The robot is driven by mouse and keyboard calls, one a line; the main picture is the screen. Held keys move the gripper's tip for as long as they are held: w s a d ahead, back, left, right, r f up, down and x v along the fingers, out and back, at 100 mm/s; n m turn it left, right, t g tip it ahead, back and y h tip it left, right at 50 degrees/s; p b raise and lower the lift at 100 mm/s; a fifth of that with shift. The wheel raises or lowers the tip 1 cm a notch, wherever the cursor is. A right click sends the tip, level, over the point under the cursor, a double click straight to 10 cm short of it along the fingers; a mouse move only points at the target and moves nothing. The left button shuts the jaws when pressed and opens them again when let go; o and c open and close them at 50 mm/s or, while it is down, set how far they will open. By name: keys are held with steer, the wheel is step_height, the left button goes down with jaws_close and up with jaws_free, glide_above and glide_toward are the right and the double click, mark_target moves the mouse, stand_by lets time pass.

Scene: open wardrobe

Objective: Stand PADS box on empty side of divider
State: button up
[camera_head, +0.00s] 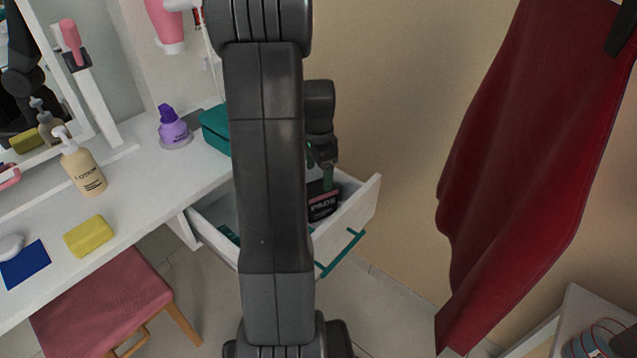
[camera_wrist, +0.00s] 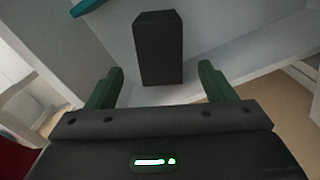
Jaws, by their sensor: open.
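The PADS box (camera_head: 323,201) is a dark box with a pale label. It stands upright inside the open drawer (camera_head: 361,204), at the right side in the head view. In the wrist view the dark box (camera_wrist: 158,48) stands beyond and between my fingertips, with its label out of sight. My gripper (camera_wrist: 161,84) is open, with green fingers on either side of the box's lower end. In the head view my gripper (camera_head: 328,168) is just above the box, partly hidden by my arm. The divider cannot be made out clearly, as my arm covers the drawer's middle.
A white dresser top (camera_head: 140,190) holds a teal box (camera_head: 216,129), a purple bottle (camera_head: 173,128), a lotion bottle (camera_head: 82,165) and a yellow block (camera_head: 89,236). A pink stool (camera_head: 110,305) stands below. A red garment (camera_head: 530,150) hangs at right. The drawer has a teal handle (camera_head: 341,252).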

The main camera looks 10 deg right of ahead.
steer(key=shift+r, duration=1.6)
